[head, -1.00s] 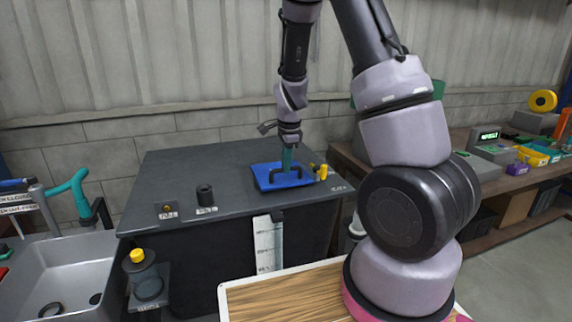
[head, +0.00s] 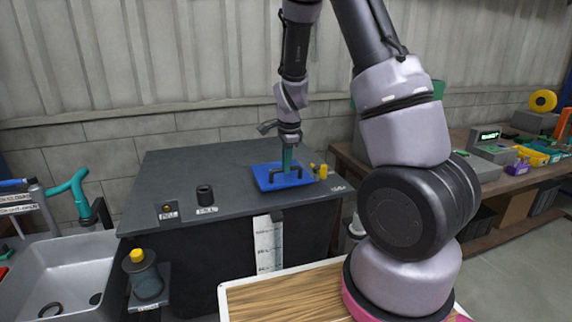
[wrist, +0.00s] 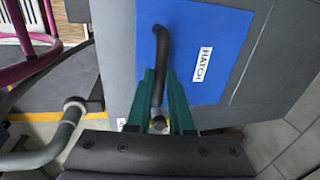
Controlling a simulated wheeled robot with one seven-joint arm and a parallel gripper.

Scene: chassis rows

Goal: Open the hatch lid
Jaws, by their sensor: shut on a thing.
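The hatch lid (head: 268,182) is a blue square panel in the top of the dark grey cabinet, with a black bar handle (head: 275,174) standing on it. In the wrist view the blue lid (wrist: 215,62) carries a white HATCH label, and its black handle (wrist: 161,50) runs between my fingers. My gripper (head: 288,171) points down over the lid. Its green fingers (wrist: 160,92) are shut on the handle. The lid looks flat on the cabinet top. The fingertips' exact contact is partly hidden in the head view.
The cabinet top (head: 190,165) bears a yellow part (head: 322,171) right of the lid and a black knob (head: 205,194) at front left. A sink (head: 60,265) stands at left. A bench with trays and devices (head: 490,150) stands at right.

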